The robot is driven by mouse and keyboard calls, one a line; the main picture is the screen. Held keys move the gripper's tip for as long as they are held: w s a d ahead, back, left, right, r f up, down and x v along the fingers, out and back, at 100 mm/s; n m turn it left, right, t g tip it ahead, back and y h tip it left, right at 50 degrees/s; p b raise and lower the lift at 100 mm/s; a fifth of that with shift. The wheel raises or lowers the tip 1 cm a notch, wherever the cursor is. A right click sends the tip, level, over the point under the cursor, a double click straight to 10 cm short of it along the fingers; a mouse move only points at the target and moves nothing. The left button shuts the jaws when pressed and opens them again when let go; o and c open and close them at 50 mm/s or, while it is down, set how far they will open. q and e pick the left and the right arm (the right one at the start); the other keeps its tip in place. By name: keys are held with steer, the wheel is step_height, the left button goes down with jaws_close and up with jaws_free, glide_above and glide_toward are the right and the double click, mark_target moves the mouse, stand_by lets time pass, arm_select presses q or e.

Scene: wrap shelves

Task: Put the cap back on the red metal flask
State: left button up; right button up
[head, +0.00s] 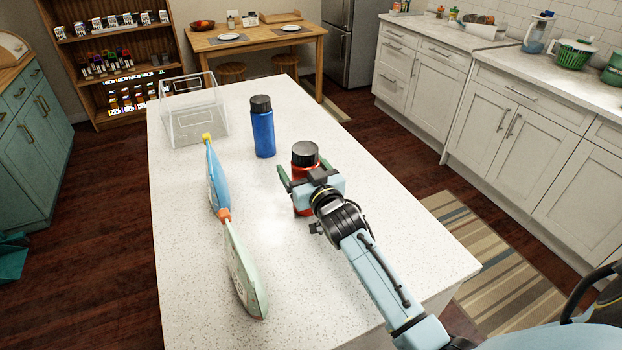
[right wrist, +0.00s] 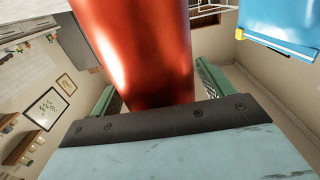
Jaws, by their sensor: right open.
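The red metal flask (head: 299,171) stands upright on the island counter, partly hidden by my right gripper. A black cap (head: 305,153) is at its top in the head view. It looks seated, but I cannot tell whether it is tight. My right gripper (head: 309,174) is open, with its green fingers on either side of the flask's body below the cap. In the right wrist view the flask (right wrist: 140,40) fills the space between the fingers (right wrist: 155,84), and its cap is out of frame. My left gripper is not in view.
A blue flask with a black cap (head: 263,132) stands behind and left of the red one. A blue pouch (head: 217,180) and a pale green pouch (head: 243,270) stand at left. A clear bin (head: 195,122) is at the far left.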

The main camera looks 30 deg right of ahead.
steer(key=s, duration=1.2)
steer(key=shift+a, duration=0.35)
steer(key=shift+f, duration=0.1)
